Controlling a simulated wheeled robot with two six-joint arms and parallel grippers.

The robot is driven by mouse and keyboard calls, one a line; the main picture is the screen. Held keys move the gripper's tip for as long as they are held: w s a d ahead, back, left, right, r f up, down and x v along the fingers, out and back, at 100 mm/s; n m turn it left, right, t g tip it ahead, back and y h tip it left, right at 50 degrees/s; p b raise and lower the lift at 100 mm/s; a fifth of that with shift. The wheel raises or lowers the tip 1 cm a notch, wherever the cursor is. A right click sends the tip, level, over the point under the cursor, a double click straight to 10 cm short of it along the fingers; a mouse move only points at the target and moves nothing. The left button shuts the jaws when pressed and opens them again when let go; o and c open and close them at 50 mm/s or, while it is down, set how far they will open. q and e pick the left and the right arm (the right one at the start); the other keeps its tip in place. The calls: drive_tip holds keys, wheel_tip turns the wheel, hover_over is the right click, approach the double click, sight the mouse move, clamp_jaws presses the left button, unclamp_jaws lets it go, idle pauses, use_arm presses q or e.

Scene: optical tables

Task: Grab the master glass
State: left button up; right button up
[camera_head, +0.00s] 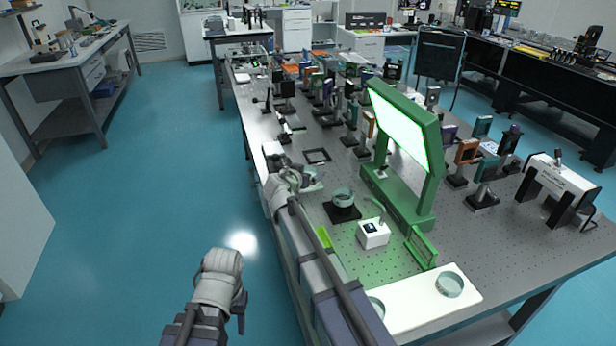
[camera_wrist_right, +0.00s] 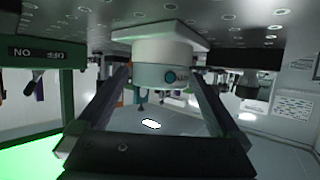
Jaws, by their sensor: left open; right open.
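In the right wrist view, which looks upside down, a whitish round vessel with a teal dot (camera_wrist_right: 165,72) sits between the two fingers of my right gripper (camera_wrist_right: 155,100). The fingers are apart on either side of it; I cannot tell whether they touch it. It rests against a white plate (camera_wrist_right: 150,45). In the head view my right gripper (camera_head: 292,182) is over the table's left edge, beside a small pale glass (camera_head: 311,176), partly hidden. My left gripper (camera_head: 240,316) is low at the left, over the floor, open and empty.
A green frame with a lit screen (camera_head: 405,130) stands on the optical table (camera_head: 500,245). A glass (camera_head: 343,196) stands on a black pad; another glass (camera_head: 450,284) stands on a white plate in front. A small white box (camera_head: 373,234) is near. The blue floor (camera_head: 130,220) is clear.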

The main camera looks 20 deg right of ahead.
sight(308, 172)
drive_tip(key=c, duration=1.5)
drive_tip(key=shift+o, duration=0.2)
drive_tip(key=shift+r, duration=0.15)
wheel_tip(308, 172, up, 10)
drive_tip(key=p, duration=1)
